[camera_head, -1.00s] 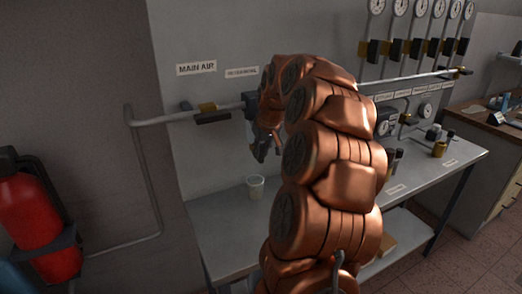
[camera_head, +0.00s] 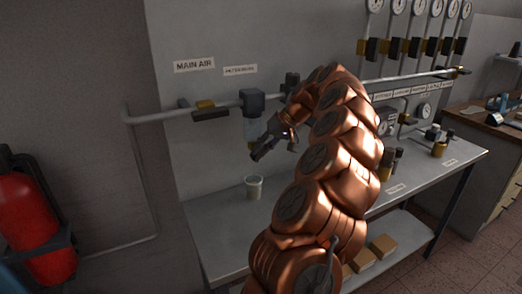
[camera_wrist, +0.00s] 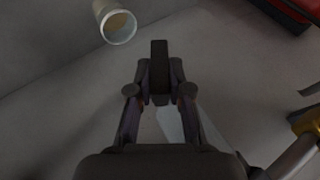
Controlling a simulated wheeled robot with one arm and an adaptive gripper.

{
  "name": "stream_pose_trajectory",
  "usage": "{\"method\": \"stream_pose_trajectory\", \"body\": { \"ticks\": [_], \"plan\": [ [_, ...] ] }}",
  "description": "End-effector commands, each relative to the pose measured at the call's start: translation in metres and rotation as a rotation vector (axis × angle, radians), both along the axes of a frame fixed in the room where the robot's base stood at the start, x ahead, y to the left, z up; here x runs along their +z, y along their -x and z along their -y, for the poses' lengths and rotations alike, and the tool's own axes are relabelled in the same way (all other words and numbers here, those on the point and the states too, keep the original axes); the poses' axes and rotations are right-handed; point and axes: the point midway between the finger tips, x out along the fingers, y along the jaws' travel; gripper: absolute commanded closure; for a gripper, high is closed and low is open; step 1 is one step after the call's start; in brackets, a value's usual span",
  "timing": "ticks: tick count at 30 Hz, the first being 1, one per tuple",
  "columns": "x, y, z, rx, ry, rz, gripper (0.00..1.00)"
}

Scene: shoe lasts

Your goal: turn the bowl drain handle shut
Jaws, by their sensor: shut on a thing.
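The filter bowl (camera_head: 251,130) is a clear, pale cylinder hanging under a dark filter head on the wall pipe. My gripper (camera_head: 262,152) is just below and to the right of the bowl, close to its bottom. In the wrist view my gripper (camera_wrist: 159,75) has its fingers drawn together on a dark upright bar, which looks like the drain handle (camera_wrist: 159,52). The handle's joint with the bowl is hidden, so its exact angle cannot be told.
A white cup (camera_head: 254,187) stands on the grey bench (camera_head: 225,235) below the bowl; it also shows in the wrist view (camera_wrist: 118,27). A brass valve with a dark lever (camera_head: 208,112) is on the pipe (camera_head: 155,118) to the left. A red extinguisher (camera_head: 25,215) hangs far left.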

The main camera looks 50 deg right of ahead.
Motion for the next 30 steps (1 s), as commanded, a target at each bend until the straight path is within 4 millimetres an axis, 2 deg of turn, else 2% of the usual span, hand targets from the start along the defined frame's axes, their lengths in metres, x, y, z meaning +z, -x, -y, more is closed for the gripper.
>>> {"method": "stream_pose_trajectory", "body": {
  "ticks": [10, 25, 26, 30],
  "plan": [
    [-0.0004, 0.0005, 0.0019, 0.000, -0.102, 0.037, 1.00],
    [-0.0008, 0.0001, 0.0015, 0.000, -0.118, 0.042, 1.00],
    [-0.0007, 0.0001, 0.0014, 0.000, -0.118, 0.042, 0.80],
    [-0.0007, 0.0002, 0.0014, 0.000, -0.118, 0.042, 0.66]
  ]
}}
